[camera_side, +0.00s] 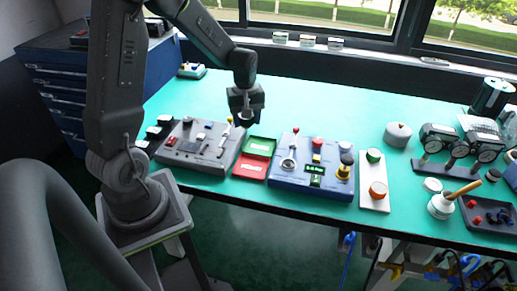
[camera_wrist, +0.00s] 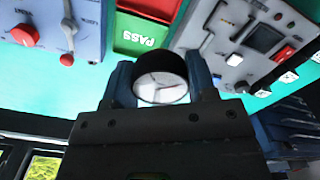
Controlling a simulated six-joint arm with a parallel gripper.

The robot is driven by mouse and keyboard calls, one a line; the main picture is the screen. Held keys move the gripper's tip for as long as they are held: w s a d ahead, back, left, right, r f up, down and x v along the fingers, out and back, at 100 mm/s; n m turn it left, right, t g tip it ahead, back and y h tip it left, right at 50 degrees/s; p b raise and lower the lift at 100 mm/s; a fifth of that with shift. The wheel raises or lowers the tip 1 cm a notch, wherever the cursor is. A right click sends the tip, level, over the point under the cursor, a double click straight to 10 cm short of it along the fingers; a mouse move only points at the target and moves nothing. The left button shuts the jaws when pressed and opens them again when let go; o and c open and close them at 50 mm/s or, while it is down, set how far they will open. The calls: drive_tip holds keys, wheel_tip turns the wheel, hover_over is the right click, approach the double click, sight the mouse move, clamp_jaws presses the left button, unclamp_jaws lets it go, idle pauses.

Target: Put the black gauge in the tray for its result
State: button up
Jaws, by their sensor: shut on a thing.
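The black gauge (camera_wrist: 161,77), with a round white dial and a black rim, is between the fingers of my gripper (camera_wrist: 162,88) in the wrist view. My gripper is shut on it. In the side view my gripper (camera_side: 247,117) hangs above the table, just behind the trays; the gauge is hard to make out there. The green tray (camera_side: 260,146) stands behind the red tray (camera_side: 250,168). The wrist view shows the green tray (camera_wrist: 139,36) marked PASS, and part of the red tray (camera_wrist: 152,8). Both trays look empty.
A grey control panel (camera_side: 195,147) stands left of the trays and a blue panel (camera_side: 315,178) with levers and knobs stands right. A stand with several gauges (camera_side: 450,147) is at the far right.

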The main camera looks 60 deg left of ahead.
drive_tip(key=s+a+f+m, duration=0.3)
drive_tip(key=s+a, duration=0.1)
drive_tip(key=s, duration=0.4)
hover_over(252, 167)
drive_tip(key=shift+m, duration=0.4)
drive_tip(key=f, duration=0.6)
drive_tip(key=shift+s+f, duration=0.2)
drive_tip(key=shift+f, duration=0.1)
drive_tip(key=shift+w+f, duration=0.1)
drive_tip(key=shift+f, duration=1.95)
drive_tip(key=shift+f, duration=0.15)
drive_tip(key=o, duration=0.7)
